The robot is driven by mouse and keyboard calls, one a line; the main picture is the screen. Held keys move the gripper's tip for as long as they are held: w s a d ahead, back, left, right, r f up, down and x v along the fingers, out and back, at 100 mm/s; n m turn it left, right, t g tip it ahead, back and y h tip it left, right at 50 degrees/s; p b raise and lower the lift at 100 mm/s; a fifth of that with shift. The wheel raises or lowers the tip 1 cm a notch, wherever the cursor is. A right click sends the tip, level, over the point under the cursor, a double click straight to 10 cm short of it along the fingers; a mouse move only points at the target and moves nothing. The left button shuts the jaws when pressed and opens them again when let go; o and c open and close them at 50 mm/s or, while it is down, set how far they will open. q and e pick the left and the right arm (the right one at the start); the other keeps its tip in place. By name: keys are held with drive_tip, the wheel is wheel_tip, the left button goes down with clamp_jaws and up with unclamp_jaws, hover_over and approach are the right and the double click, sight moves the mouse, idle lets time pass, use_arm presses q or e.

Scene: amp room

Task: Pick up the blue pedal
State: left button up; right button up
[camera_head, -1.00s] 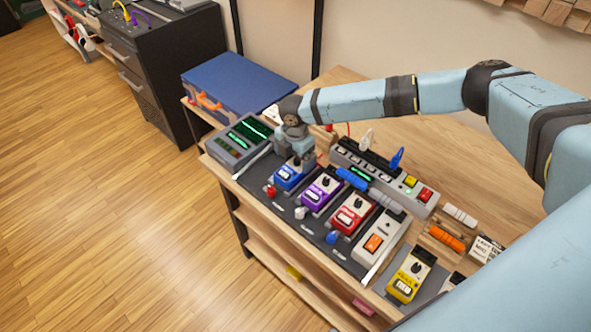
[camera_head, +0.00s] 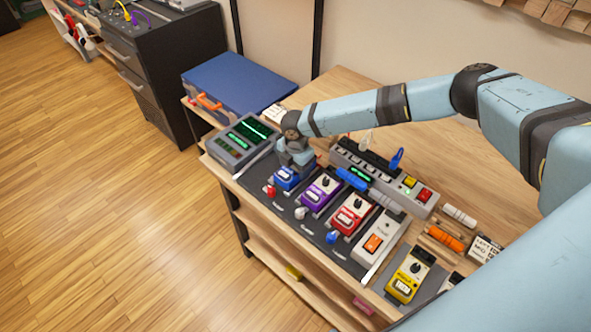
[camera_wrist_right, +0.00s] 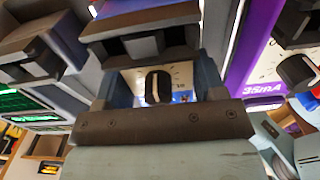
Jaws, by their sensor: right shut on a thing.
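The blue pedal (camera_head: 287,181) sits at the left end of a row on the dark pedal board (camera_head: 318,231). My right gripper (camera_head: 296,166) is lowered over it from above and is shut on it, hiding its upper part. In the right wrist view the pedal's pale face with a black knob (camera_wrist_right: 158,87) shows between the two fingers. The pedal appears to be still at its place on the board. My left gripper is not in view.
A purple pedal (camera_head: 320,190) and a red pedal (camera_head: 352,214) stand close to the right. A grey meter (camera_head: 243,143) with green displays is close on the left. A power strip (camera_head: 385,179) lies behind. A yellow pedal (camera_head: 408,279) is at the front right.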

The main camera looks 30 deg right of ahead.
drive_tip(key=shift+r, duration=0.1)
wheel_tip(320, 180, up, 20)
wheel_tip(320, 180, up, 4)
drive_tip(key=m+p, duration=0.3)
drive_tip(key=m, duration=0.7)
hover_over(289, 171)
wheel_tip(289, 171, up, 4)
drive_tip(key=a+m+p, duration=0.3)
drive_tip(key=m+p, duration=0.1)
drive_tip(key=m, duration=0.7)
drive_tip(key=s+f, duration=0.3)
drive_tip(key=s, duration=0.8)
drive_tip(key=shift+d+f+m, duration=0.15)
drive_tip(key=shift+f+m, duration=0.05)
drive_tip(key=shift+m, duration=0.2)
